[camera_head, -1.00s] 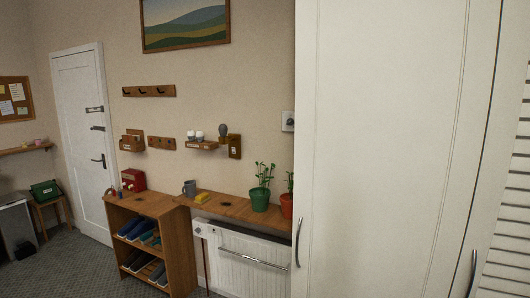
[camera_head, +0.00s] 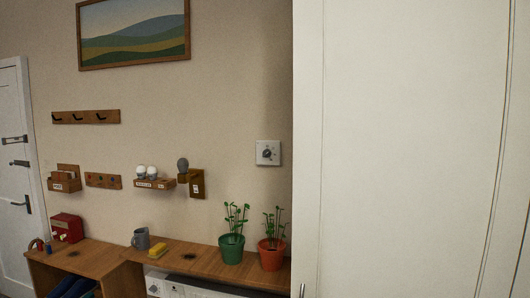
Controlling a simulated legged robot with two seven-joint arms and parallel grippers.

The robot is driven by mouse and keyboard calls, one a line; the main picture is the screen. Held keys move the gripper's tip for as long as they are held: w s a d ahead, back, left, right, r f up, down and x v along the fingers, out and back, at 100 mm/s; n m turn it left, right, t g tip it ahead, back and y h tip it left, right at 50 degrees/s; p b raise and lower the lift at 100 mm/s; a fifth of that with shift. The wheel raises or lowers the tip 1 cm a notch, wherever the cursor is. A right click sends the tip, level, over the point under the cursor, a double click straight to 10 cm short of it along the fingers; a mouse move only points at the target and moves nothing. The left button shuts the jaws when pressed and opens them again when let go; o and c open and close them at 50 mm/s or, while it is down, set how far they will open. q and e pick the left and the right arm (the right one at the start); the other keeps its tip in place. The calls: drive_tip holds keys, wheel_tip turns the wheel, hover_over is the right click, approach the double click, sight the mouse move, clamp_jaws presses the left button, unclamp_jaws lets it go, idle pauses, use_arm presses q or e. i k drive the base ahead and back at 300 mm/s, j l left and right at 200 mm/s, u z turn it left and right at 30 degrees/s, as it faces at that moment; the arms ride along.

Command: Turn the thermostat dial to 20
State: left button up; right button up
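The thermostat (camera_head: 268,153) is a small white square plate on the beige wall, just left of the tall white cupboard. Its round dial (camera_head: 267,153) is grey and dark, and its markings are too small to read. Nothing covers the thermostat. Neither of my grippers shows in the head view.
The white cupboard (camera_head: 405,150) fills the right side and stands close to the thermostat. Below the thermostat, a wooden shelf (camera_head: 205,262) holds a green pot (camera_head: 231,249), an orange pot (camera_head: 271,254), a mug (camera_head: 141,239) and a yellow sponge (camera_head: 157,250). A lamp holder (camera_head: 196,183) hangs to the left.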

sight(267, 153)
drive_tip(key=i+j+u, duration=0.35)
drive_tip(key=i, duration=0.25)
drive_tip(key=i+u, duration=0.3)
drive_tip(key=i, duration=0.3)
